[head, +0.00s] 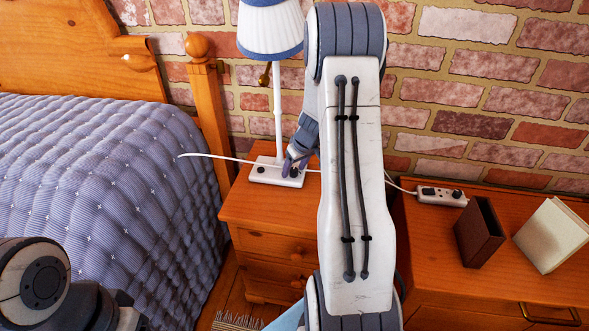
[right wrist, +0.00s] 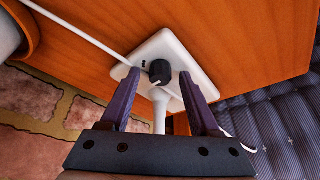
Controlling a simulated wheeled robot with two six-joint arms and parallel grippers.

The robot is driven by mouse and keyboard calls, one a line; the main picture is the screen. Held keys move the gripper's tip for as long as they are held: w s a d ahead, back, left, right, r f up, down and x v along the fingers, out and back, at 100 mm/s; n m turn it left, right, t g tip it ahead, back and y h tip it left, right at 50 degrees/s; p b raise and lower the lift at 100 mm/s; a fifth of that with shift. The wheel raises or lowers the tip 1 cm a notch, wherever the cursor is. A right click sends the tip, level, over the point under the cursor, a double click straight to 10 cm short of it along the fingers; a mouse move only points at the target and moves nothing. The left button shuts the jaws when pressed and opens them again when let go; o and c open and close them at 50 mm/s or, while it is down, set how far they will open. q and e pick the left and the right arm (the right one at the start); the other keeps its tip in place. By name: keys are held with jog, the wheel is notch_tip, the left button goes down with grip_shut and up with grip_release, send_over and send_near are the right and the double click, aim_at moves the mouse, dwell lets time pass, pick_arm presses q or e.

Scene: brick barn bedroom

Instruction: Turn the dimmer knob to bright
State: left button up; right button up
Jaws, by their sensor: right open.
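A black dimmer knob (right wrist: 159,72) stands on a white plate (right wrist: 186,55) at the foot of the lamp, with small dark marks beside it. A pale pointer mark shows at the knob's lower left in the right wrist view. In the head view the white plate (head: 262,178) sits on the wooden nightstand (head: 250,205). My right gripper (right wrist: 160,75) is open, its two purple fingers on either side of the knob, with no clear contact. It also shows in the head view (head: 296,168), partly covering the knob. My left gripper is not in view; only arm parts show at lower left.
The lamp (head: 272,28) rises just behind the plate. A white cord (head: 215,157) crosses the nightstand. A second white box (head: 432,195) with a black knob lies on the right cabinet (head: 425,235), near a brown holder (head: 479,232) and a cream book (head: 552,235). The bed (head: 110,180) is left.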

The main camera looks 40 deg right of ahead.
grip_shut()
jog(key=shift+r+m+h+p, duration=0.15)
jog(key=shift+m+h+p, duration=0.15)
jog(key=shift+m+p, duration=0.5)
jog(key=m+h+p, duration=0.1)
jog(key=m+p, duration=0.1)
jog(key=p, duration=0.4)
jog(key=m+g+p, duration=0.1)
jog(key=m+p, duration=0.2)
jog(key=p, duration=0.3)
jog(key=m+h+p, duration=0.1)
jog(key=m+p, duration=0.1)
jog(key=p, duration=0.5)
jog(key=shift+w+a+r+m+g+h, duration=0.15)
jog(key=shift+m+g+h, duration=0.15)
jog(key=shift+g, duration=0.1)
jog(key=shift+f+m+p, duration=0.25)
jog(key=shift+m+p, duration=0.15)
jog(key=shift+p, duration=0.55)
